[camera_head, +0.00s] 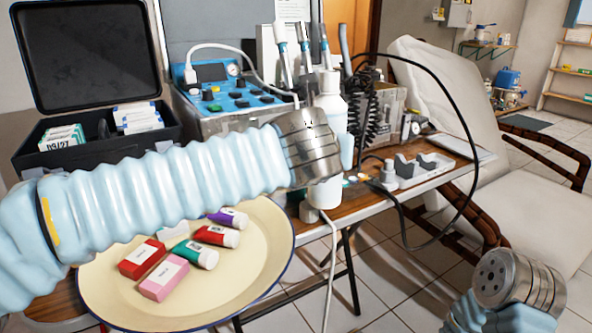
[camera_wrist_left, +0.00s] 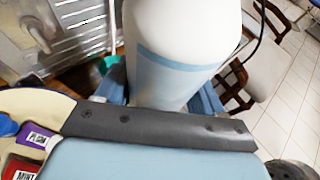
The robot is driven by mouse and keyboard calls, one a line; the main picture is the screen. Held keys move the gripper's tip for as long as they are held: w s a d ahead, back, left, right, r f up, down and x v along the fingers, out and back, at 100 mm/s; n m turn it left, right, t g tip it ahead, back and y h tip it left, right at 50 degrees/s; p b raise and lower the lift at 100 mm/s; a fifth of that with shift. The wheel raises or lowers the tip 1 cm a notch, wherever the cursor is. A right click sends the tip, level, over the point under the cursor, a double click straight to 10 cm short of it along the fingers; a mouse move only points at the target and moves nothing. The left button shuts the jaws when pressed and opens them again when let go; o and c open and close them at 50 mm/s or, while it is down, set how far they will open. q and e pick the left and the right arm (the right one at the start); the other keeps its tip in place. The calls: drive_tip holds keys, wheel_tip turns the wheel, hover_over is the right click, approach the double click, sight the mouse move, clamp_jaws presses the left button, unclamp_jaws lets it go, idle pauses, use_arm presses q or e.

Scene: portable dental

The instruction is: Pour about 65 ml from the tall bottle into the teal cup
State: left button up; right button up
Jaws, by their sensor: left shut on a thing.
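The tall bottle (camera_head: 329,98) is white with a light blue label and stands upright in the head view, partly behind my left wrist. It also fills the top middle of the left wrist view (camera_wrist_left: 185,45). My left gripper (camera_wrist_left: 160,98) is shut on the bottle, with a blue finger on each side. I cannot tell whether the bottle's base touches the table. A small part of a teal thing, probably the teal cup (camera_wrist_left: 108,65), shows left of the bottle in the left wrist view. My right gripper is not in view; only my right wrist shows at lower right.
A cream plate (camera_head: 95,290) holds several small boxes and coloured tubes. A blue dental unit (camera_head: 235,95) with hoses stands behind the bottle on the wooden table (camera_head: 440,172). A grey holder (camera_head: 415,168) is to the right. An open black case (camera_head: 85,60) is at left.

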sight(337, 190)
use_arm(q)
drive_tip(key=f+n+g, duration=0.1)
drive_tip(key=f+g+h+p, duration=0.1)
drive_tip(key=f+g, duration=0.1)
drive_tip(key=shift+s+d+n, duration=0.2)
drive_tip(key=shift+s+n, duration=0.15)
drive_tip(key=shift+n, duration=0.05)
drive_tip(key=shift+r+g+p, duration=0.3)
drive_tip(key=shift+p, duration=0.5)
drive_tip(key=shift+s+f+n+g+h+p, duration=0.1)
drive_tip(key=shift+f+n+g+h+p, duration=0.4)
drive_tip(key=shift+n+g+h+p, duration=0.4)
drive_tip(key=f+g, duration=0.1)
drive_tip(key=s+d+f+n+g+h, duration=0.1)
drive_tip(key=shift+s+d+g, duration=0.15)
drive_tip(key=shift+s+g, duration=0.15)
drive_tip(key=shift+g, duration=0.1)
drive_tip(key=shift+s+d+f+n+g+h+b, duration=0.15)
drive_tip(key=shift+s+f+n+g+h+b, duration=0.15)
drive_tip(key=shift+f+g, duration=0.2)
drive_tip(key=shift+s+d+f+n+g+h+b, duration=0.15)
drive_tip(key=shift+f+n+g+h, duration=0.15)
drive_tip(key=shift+f+g+h, duration=0.15)
drive_tip(key=shift+r+p, duration=0.25)
drive_tip(key=shift+p, duration=0.15)
drive_tip(key=shift+w+a+r+g+h, duration=0.15)
drive_tip(key=shift+r+g+h, duration=0.1)
drive_tip(key=shift+g+h, duration=0.15)
